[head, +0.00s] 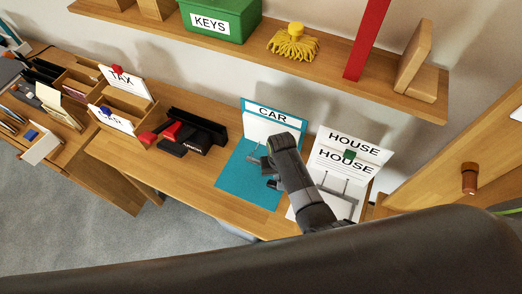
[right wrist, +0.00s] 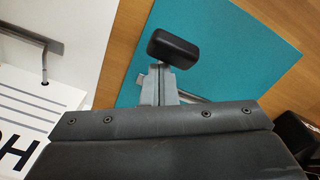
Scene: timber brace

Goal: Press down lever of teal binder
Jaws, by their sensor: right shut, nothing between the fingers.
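The teal binder (head: 236,178) lies open on the desk, its CAR label upright at the back; it also shows in the right wrist view (right wrist: 225,45). My left gripper is not in view.
A white HOUSE binder (head: 347,148) stands open close on the right. Black and red office items (head: 188,133) and a wooden sorter (head: 128,105) lie left. A shelf (head: 330,75) with a green KEYS box (head: 220,18) hangs above. Bare desk shows in front of the sorter.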

